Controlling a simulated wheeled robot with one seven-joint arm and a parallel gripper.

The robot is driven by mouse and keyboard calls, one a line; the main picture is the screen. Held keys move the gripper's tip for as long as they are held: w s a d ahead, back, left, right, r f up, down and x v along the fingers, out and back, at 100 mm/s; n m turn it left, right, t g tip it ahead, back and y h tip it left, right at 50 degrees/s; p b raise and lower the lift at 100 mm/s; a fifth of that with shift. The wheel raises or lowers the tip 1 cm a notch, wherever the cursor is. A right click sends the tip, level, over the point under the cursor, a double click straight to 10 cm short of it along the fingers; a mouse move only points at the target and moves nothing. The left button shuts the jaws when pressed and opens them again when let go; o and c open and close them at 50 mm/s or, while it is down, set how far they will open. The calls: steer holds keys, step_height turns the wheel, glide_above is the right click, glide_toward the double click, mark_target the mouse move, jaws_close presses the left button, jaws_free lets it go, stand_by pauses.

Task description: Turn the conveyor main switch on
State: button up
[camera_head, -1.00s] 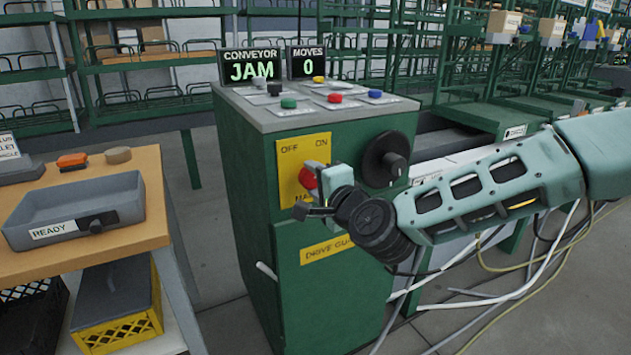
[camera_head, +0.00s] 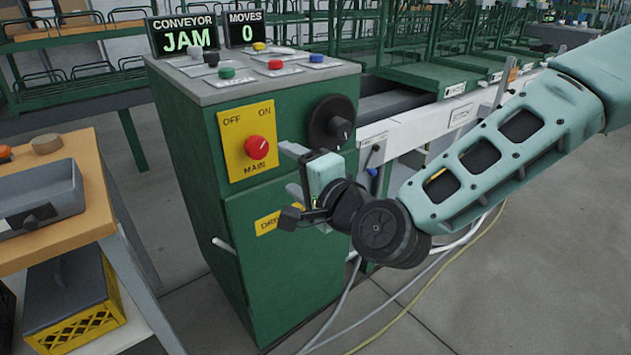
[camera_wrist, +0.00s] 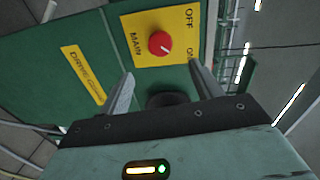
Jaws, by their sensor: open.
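The main switch is a round red knob (camera_head: 256,147) on a yellow plate (camera_head: 232,168) marked OFF, ON and MAIN, on the front of the green cabinet. In the wrist view the red knob (camera_wrist: 160,43) lies beyond the fingertips, roughly between them. A small pale mark on the knob is on the ON side there, but its exact setting is hard to read. My gripper (camera_head: 293,184) is open and empty, to the lower right of the knob and apart from it. Its two fingers (camera_wrist: 162,72) show spread in the wrist view. The conveyor display (camera_head: 185,36) reads JAM.
A black dial (camera_head: 332,122) sits right of the plate, close to my gripper. Several coloured buttons are on the cabinet top (camera_head: 240,90). A drive guard label (camera_wrist: 82,74) is below the switch. A wooden bench (camera_head: 95,215) with a grey tray stands left. Cables lie on the floor.

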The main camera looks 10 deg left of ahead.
steer(key=v, duration=0.6)
steer(key=s+d+f+n+g+h, duration=0.45)
steer(key=s+f+n+g, duration=0.3)
steer(key=n, duration=0.25)
steer(key=s+d+r+n+g+h, duration=0.1)
steer(key=s+d+n+g+h, duration=0.25)
steer(key=d, duration=0.55)
steer(key=s+d+r+n+h, duration=0.2)
steer(key=s+d+h, duration=0.2)
steer(key=s+d, duration=0.4)
step_height(320, 180, up, 21)
steer(key=d+p, duration=0.1)
steer(key=p, duration=2)
steer(key=shift+w+d+r+p, duration=0.15)
steer(key=shift+d+r+p, duration=0.1)
steer(key=shift+p, duration=0.15)
